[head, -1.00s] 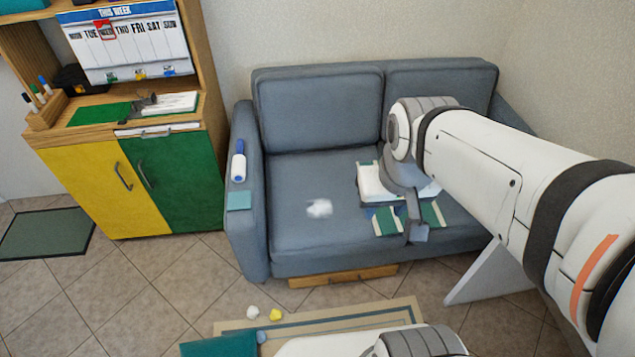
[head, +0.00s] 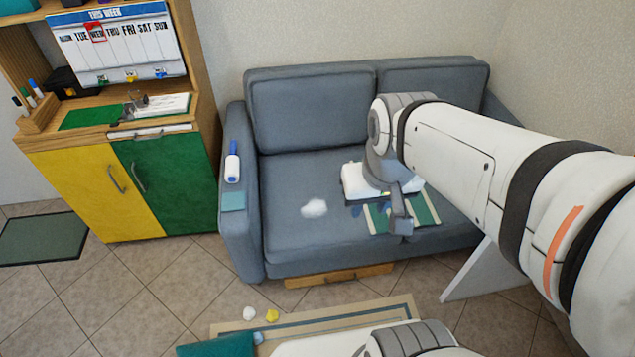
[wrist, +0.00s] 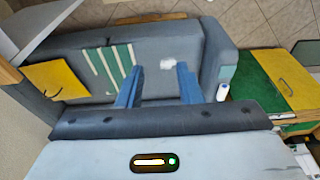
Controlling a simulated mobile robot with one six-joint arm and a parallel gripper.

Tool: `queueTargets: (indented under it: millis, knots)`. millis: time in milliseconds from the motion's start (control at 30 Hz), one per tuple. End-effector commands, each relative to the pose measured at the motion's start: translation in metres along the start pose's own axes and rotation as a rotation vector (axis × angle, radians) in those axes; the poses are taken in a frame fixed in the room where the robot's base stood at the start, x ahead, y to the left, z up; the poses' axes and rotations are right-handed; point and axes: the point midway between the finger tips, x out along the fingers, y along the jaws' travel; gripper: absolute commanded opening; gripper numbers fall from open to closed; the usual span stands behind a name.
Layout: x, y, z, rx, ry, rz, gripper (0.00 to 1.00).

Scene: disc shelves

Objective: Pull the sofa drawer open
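The sofa drawer (head: 340,276) is a low wooden front under the grey-blue sofa (head: 300,240). It looks shut or nearly so; no clear gap shows. In the wrist view its wooden edge (wrist: 150,18) lies along the sofa's base at the top of the picture. My gripper (head: 368,212) is above the sofa seat, higher than the drawer and behind it, and touches nothing I can make out. In the wrist view my gripper (wrist: 158,98) has its two blue fingers wide apart with nothing between them. No drawer handle can be made out.
A green-and-white striped cloth (head: 425,212) and a white crumpled thing (head: 314,208) lie on the seat. A rug (head: 310,318), white ball (head: 249,314) and yellow ball (head: 272,315) are on the floor before the drawer. A yellow-green cabinet (head: 165,185) stands left.

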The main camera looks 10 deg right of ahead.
Motion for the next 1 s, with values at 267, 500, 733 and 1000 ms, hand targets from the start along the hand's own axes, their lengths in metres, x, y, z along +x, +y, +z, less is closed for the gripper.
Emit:
queueTargets:
  millis: [267,500,733,1000]
  knots:
    - [0.092,-0.017,-0.012,0.042,-0.204,-0.188,0.32]
    - [0.184,-0.034,-0.036,0.112,-0.35,-0.445,0.32]
    - [0.281,-0.039,-0.065,0.21,-0.401,-0.706,0.32]
    - [0.409,-0.028,-0.097,0.368,-0.346,-0.993,0.32]
